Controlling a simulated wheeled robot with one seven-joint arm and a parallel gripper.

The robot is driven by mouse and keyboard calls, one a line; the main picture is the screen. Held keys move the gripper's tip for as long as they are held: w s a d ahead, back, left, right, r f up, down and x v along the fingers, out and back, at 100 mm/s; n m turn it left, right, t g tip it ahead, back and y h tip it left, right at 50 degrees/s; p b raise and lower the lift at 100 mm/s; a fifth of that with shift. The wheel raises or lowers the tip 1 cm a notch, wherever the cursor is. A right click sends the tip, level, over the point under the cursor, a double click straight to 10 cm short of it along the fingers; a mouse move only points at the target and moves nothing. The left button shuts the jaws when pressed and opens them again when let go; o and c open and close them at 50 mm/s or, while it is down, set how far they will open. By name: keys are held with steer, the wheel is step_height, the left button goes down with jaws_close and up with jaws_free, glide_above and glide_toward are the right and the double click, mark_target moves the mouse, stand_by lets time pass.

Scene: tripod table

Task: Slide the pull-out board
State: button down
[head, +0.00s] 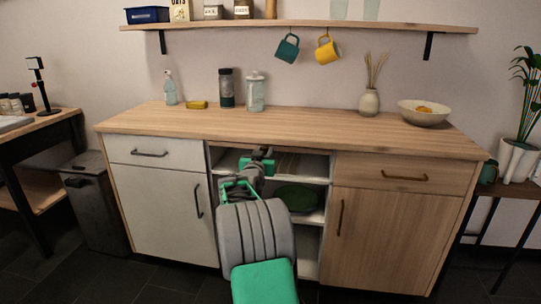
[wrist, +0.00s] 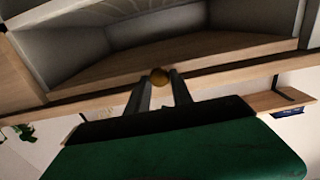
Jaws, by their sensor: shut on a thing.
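The pull-out board (wrist: 215,50) shows in the wrist view as a wooden panel in the cabinet's open middle bay, close to the countertop edge. A small round brass-coloured knob (wrist: 160,75) is at its front edge. My gripper (wrist: 160,84) is shut on this knob, with one finger on either side. In the head view my gripper (head: 262,154) reaches into the top of the open bay, just under the countertop. My arm and gripper hide the knob and part of the board there; how far the board is out cannot be told.
The wooden countertop (head: 290,130) overhangs the bay. A white drawer (head: 130,151) is on the left and a wooden drawer (head: 385,175) on the right, both with bar handles. A green item (head: 297,198) lies on a shelf in the bay. Bare floor shows in front.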

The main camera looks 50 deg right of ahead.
steer(key=c, duration=1.6)
jaws_free()
steer(key=shift+r, duration=0.2)
steer(key=shift+o, duration=0.7)
steer(key=shift+w+d+f, duration=0.1)
steer(key=shift+d+f, duration=0.05)
steer(key=o, duration=0.3)
steer(key=p+v, duration=0.1)
steer(key=v, duration=0.6)
steer(key=shift+a, duration=0.35)
steer(key=shift+f, duration=0.1)
